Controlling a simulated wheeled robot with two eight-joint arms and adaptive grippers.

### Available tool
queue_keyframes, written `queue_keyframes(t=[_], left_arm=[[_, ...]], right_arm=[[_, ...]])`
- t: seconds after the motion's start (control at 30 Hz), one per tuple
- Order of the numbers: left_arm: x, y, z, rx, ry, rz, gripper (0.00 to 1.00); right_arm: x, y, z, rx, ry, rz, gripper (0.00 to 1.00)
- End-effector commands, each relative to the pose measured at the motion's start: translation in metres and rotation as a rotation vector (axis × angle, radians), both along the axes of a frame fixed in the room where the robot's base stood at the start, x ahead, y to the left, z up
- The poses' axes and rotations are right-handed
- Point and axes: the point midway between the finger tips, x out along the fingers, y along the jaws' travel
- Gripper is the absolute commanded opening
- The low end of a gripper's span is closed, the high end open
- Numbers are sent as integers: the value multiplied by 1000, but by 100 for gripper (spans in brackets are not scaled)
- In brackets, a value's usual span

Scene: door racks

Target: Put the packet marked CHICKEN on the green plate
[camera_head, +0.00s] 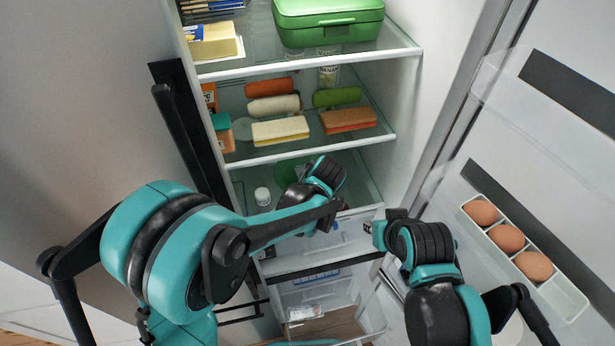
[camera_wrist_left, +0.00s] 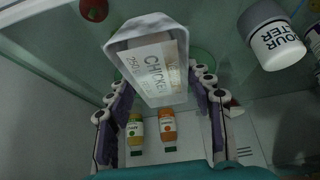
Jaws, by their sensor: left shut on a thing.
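The white packet marked CHICKEN (camera_wrist_left: 155,65) sits between the fingers of my left gripper (camera_wrist_left: 158,88) in the left wrist view, its label facing the camera. In the head view my left gripper (camera_head: 330,178) is over the lower glass shelf, and the packet is hidden there. The green plate (camera_head: 286,172) lies on that shelf, partly covered by the gripper. A green edge of it (camera_wrist_left: 205,57) shows beside the packet in the left wrist view; I cannot tell whether they touch. My right gripper (camera_head: 378,236) is in front of the fridge, near the door side; its fingers are unclear.
A white-lidded jar (camera_head: 262,196) stands on the same shelf, left of the plate. The shelf above (camera_head: 290,155) holds sponges and rolls. A green box (camera_head: 327,20) is on the top shelf. Eggs (camera_head: 506,237) sit in the open door's rack at the right.

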Motion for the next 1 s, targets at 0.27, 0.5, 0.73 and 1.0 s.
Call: queue_keyframes(t=[0.27,0.5,0.73,1.0], left_arm=[[32,7,-5,-1,0,2,27],[31,7,-7,-1,0,1,27],[31,6,-14,-1,0,1,27],[31,6,-16,-1,0,1,73]], right_arm=[[0,0,4,0,0,0,26],[0,0,2,0,0,0,26],[0,0,-6,0,0,0,26],[0,0,-8,0,0,0,26]])
